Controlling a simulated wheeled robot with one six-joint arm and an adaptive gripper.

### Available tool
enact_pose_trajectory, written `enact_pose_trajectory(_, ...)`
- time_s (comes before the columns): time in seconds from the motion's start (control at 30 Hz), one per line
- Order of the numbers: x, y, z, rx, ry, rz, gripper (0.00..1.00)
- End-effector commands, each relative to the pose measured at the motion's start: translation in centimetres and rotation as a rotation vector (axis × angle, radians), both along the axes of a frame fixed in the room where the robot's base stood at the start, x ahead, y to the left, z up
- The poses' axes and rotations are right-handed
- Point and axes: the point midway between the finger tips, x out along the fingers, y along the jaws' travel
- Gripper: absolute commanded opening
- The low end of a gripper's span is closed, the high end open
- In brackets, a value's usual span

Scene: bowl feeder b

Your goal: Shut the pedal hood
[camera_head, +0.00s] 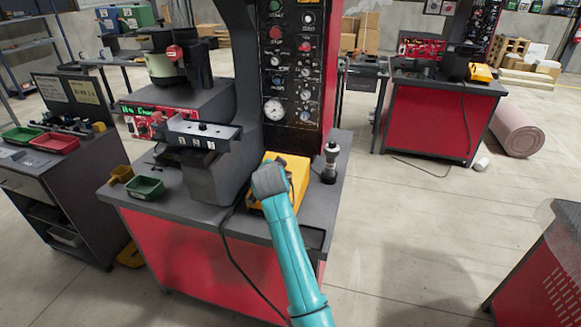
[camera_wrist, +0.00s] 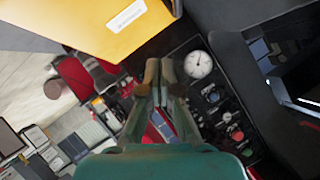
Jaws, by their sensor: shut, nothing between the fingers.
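The yellow pedal hood (camera_head: 300,168) sits on the grey machine table, right of the machine's column base. In the wrist view the yellow hood (camera_wrist: 85,22) fills the top left as a large flat face with a white label. My gripper (camera_wrist: 158,72) is shut and empty, its fingertips just below and right of the hood's edge in that picture. I cannot tell whether they touch it, or how far the hood stands open.
The control panel (camera_head: 290,65) with buttons and a gauge rises behind the hood. A dark cylindrical post (camera_head: 330,163) stands to its right. A green tray (camera_head: 146,188) lies at the table's left. A black cable (camera_head: 232,255) hangs over the front.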

Motion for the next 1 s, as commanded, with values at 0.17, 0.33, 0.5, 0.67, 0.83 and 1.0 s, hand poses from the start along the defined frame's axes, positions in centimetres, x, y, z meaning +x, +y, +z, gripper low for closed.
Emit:
enact_pose_trajectory(0.17, 0.8, 2.6, -1.4, -0.141, 0.048, 0.003, 0.0)
enact_pose_trajectory(0.33, 1.3, 4.1, -2.6, -0.251, 0.083, 0.002, 0.0)
enact_pose_trajectory(0.5, 1.6, 5.0, -3.7, -0.327, 0.107, 0.002, 0.0)
enact_pose_trajectory(0.67, 1.7, 5.3, -4.4, -0.369, 0.121, 0.001, 0.0)
enact_pose_trajectory(0.83, 1.8, 5.5, -4.7, -0.389, 0.127, 0.001, 0.0)
enact_pose_trajectory(1.0, 1.8, 5.5, -4.8, -0.391, 0.129, 0.001, 0.0)
